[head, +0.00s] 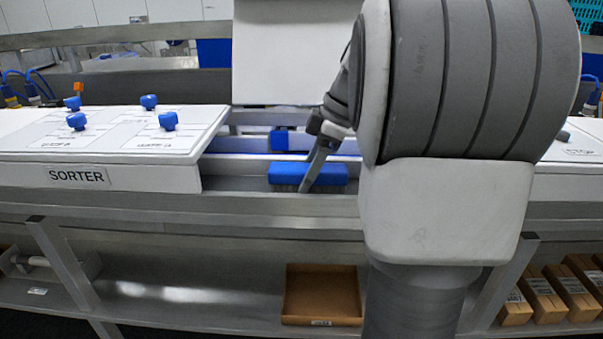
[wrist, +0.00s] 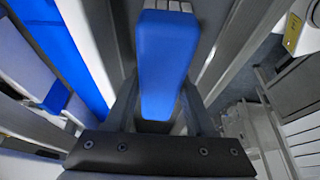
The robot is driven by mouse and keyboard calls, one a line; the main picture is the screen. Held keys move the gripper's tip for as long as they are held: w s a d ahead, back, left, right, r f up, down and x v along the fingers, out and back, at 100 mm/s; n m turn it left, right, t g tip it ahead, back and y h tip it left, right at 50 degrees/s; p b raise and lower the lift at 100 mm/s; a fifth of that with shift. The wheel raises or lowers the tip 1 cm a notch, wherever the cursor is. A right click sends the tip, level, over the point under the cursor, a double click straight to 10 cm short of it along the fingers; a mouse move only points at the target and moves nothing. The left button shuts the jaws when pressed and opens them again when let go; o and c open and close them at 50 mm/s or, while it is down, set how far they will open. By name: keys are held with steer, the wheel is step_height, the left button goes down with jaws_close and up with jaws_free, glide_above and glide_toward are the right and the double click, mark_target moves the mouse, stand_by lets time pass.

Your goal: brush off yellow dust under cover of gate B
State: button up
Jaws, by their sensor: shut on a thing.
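A brush with a blue back (head: 320,174) and pale bristles is just above or on the metal sill at the front of the open section of the sorter. My gripper (head: 307,184) is shut on it. In the wrist view the blue back (wrist: 163,55) lies between the fingers (wrist: 160,112), bristle edge at the top. An upright white panel (head: 298,50) stands behind the opening; I cannot tell if it is gate B's cover. No yellow dust can be made out. My arm hides the right part of the opening.
A white sorter deck (head: 100,140) with several blue knobs (head: 168,121) lies left of the opening. A blue belt (head: 235,146) runs inside, with a small blue block (head: 281,140) at its far side. An open brown box (head: 320,295) sits on the shelf below.

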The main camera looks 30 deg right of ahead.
mark_target(281, 166)
steer(key=shift+s+d, duration=0.5)
steer(key=shift+d, duration=0.25)
steer(key=shift+s+d, duration=0.55)
steer(key=shift+d, duration=0.25)
steer(key=shift+s+d, duration=0.5)
steer(key=shift+d, duration=0.25)
steer(key=shift+w+a, duration=0.45)
steer(key=shift+a, duration=0.15)
steer(key=shift+w+a, duration=0.4)
steer(key=shift+a, duration=0.2)
steer(key=shift+w+a+f+b, duration=0.15)
steer(key=shift+w+a, duration=0.3)
steer(key=shift+a, duration=0.3)
steer(key=shift+w+a+r+b, duration=0.15)
steer(key=shift+w+a, duration=0.3)
steer(key=shift+a, duration=0.25)
steer(key=shift+w+a+r, duration=0.1)
steer(key=shift+w+a, duration=0.6)
steer(key=shift+a, duration=0.3)
steer(key=shift+w+a, duration=0.65)
steer(key=shift+a, duration=0.3)
steer(key=shift+r, duration=0.15)
step_height(281, 166, up, 12)
steer(key=p, duration=0.9)
steer(key=shift+s, duration=0.1)
